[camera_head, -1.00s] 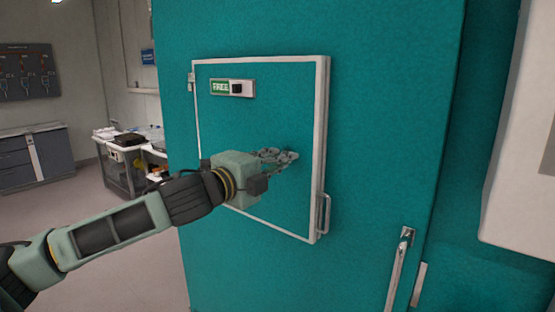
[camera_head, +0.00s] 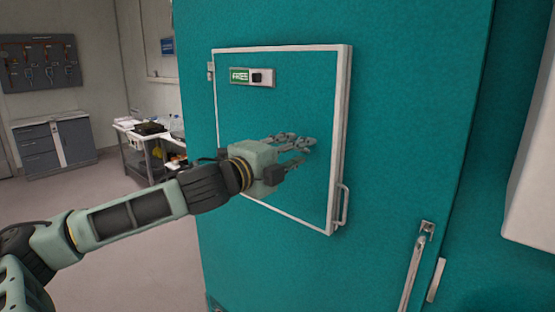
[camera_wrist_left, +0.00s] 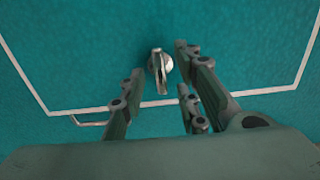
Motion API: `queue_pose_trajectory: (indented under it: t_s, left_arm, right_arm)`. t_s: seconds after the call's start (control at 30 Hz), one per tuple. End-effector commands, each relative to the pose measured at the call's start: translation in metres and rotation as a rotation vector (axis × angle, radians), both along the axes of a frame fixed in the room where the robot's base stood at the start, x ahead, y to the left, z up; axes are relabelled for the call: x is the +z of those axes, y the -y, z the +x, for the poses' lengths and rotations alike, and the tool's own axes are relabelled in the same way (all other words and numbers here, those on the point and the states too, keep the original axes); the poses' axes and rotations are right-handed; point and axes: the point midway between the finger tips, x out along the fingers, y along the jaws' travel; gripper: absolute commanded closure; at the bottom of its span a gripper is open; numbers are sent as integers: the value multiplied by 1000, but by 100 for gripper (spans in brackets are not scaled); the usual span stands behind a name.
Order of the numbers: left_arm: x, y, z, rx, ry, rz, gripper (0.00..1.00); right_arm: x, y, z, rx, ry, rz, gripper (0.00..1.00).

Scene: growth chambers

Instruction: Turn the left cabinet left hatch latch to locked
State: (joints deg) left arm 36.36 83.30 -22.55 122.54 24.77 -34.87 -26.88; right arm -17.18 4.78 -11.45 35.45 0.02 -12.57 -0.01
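The left hatch (camera_head: 285,110) is a teal panel with a white frame on the cabinet front. It is shut. A green sign reading FREE (camera_head: 239,76) is on its upper part, beside a small black piece. The latch, a metal knob with a flat upright grip (camera_wrist_left: 160,70), shows in the left wrist view. My left gripper (camera_head: 310,154) is in front of the hatch's middle. In the wrist view its fingers (camera_wrist_left: 160,78) are apart, one left and the others right of the latch, with gaps showing on both sides. In the head view the fingers hide the latch. My right gripper is not in view.
A hatch handle (camera_head: 343,205) sticks out at the frame's lower right. A long door handle (camera_head: 415,265) is lower on the cabinet. A white unit (camera_head: 530,150) stands at right. A cluttered table (camera_head: 150,150) and grey drawers (camera_head: 55,145) are at left, with clear floor.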

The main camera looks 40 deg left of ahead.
Motion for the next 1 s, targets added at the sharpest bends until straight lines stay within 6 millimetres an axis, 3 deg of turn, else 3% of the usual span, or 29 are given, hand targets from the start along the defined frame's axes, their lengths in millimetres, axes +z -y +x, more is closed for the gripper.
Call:
queue_pose_trajectory:
  t_s: [1.0]
  left_arm:
    - [0, -7, -110, -5, -2, 4, 70]
  right_arm:
    - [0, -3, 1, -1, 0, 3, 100]
